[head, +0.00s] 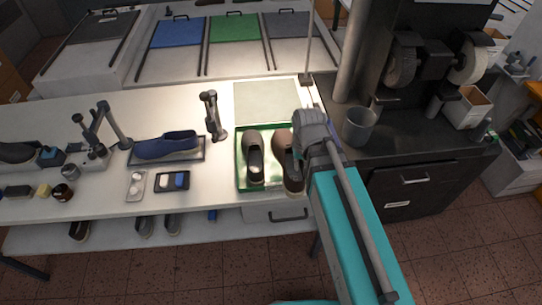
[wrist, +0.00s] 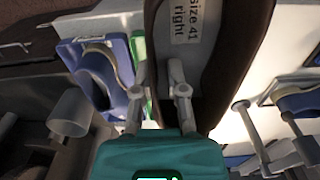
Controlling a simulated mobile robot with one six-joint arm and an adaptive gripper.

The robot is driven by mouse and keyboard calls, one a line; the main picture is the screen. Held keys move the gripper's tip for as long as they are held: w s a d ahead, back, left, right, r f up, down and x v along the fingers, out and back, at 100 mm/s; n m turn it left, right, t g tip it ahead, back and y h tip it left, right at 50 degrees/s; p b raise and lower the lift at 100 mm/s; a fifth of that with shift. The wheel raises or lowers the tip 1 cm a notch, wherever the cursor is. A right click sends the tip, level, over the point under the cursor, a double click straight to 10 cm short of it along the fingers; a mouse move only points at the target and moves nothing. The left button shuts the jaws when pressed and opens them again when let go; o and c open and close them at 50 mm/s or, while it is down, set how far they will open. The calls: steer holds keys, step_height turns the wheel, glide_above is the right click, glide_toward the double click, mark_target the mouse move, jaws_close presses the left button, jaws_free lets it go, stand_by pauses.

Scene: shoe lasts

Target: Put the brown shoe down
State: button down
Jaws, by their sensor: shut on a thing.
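My gripper (wrist: 158,75) is shut on the brown shoe; in the head view my arm hides the fingers and the box's right side. In the wrist view the shoe's dark surface (wrist: 232,70) fills the upper middle, with a label reading "Size 41 right" (wrist: 187,20). I cannot tell whether the shoe touches the box floor.
A pale panel (head: 267,101) lies behind the box. A blue shoe (head: 167,146) sits on a tray to the left, near a small stand (head: 213,115). A grey bin (head: 358,127) stands right of my arm. The table's front edge is close to the box.

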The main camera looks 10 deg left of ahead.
steer(key=shift+w, duration=0.1)
steer(key=w+f+b, duration=0.1)
steer(key=w, duration=0.2)
steer(key=w+a+f+b, duration=0.1)
steer(key=w, duration=0.1)
steer(key=w+f+b, duration=0.2)
steer(key=w, duration=0.1)
steer(key=shift+w+a+f, duration=0.1)
steer(key=shift+w+a, duration=0.25)
steer(key=w+f+b, duration=0.4)
steer(key=f+b, duration=0.1)
steer(key=shift+a, duration=0.4)
steer(key=shift+w, duration=0.1)
steer(key=shift+w+a+f+b, duration=0.1)
steer(key=shift+w+f+b, duration=0.4)
steer(key=shift+f+b, duration=0.25)
steer(key=shift+s+f+b, duration=0.1)
steer(key=shift+f+b, duration=1.1)
steer(key=shift+b, duration=0.1)
steer(key=c, duration=0.7)
jaws_free()
